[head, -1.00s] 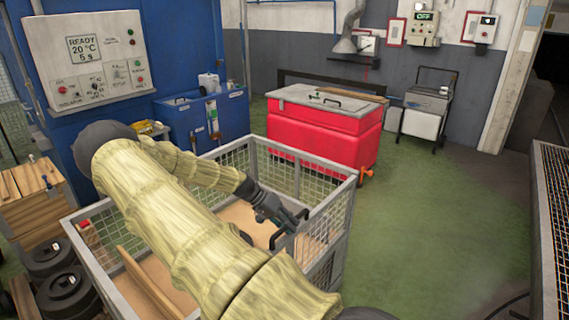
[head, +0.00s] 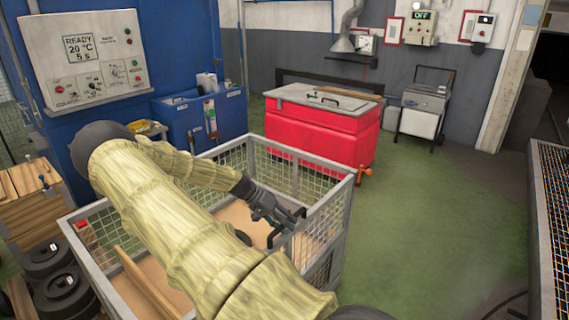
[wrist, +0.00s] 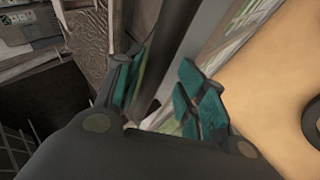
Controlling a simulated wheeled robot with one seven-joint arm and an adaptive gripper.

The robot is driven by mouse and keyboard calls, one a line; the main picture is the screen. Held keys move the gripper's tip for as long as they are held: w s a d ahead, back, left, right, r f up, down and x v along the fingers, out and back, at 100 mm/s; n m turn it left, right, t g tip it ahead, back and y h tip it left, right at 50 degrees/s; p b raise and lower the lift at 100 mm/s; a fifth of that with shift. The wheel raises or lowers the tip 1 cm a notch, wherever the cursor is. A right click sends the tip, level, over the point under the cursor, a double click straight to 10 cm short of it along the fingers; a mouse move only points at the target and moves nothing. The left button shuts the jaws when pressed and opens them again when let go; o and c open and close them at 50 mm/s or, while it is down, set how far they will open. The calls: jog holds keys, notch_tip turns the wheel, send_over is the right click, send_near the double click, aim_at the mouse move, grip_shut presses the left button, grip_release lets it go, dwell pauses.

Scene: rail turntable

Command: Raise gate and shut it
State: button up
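A grey-framed mesh crate (head: 230,150) stands in front of me in the head view. Its right mesh side (head: 328,240), which looks like the gate, stands roughly upright; my arm hides part of the crate, so I cannot tell whether it is fully shut. My gripper (head: 288,226) is inside the crate, close to this side's top rail. In the wrist view my gripper (wrist: 160,90) has its teal-padded fingers apart. A dark bar (wrist: 178,45) runs between them, with a gap beside the right finger. I see no firm hold on it.
The crate has a tan floor and a wooden board (head: 148,285) inside. A red bin (head: 320,130) stands behind it, a blue cabinet (head: 205,118) at back left, black wheels (head: 62,295) at left. Green floor to the right is free, up to a mesh-topped rail (head: 550,200).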

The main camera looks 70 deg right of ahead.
jog(key=shift+r, duration=0.1)
jog(key=v, duration=1.2)
dwell(0.4)
